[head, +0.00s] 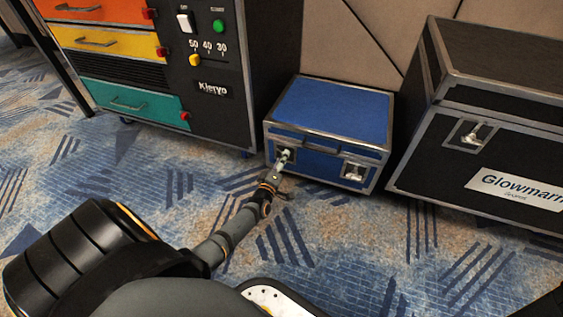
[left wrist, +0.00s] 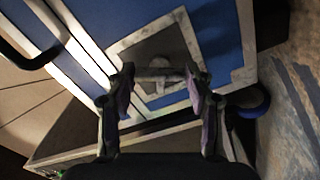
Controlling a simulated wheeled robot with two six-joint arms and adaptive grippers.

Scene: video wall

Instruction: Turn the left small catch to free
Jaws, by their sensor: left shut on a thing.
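The blue case (head: 333,108) with metal edges stands on the carpet. Its left small catch (head: 286,150) is on the front face, mostly hidden by my gripper in the head view. My left gripper (head: 282,160) reaches up to it from the front. My right gripper is not in view.
A black cabinet (head: 222,113) with orange, yellow and teal drawers stands left of the blue case. A large black Glowmarn case (head: 440,165) stands to its right, with its own latch (head: 470,134). Patterned carpet in front is clear.

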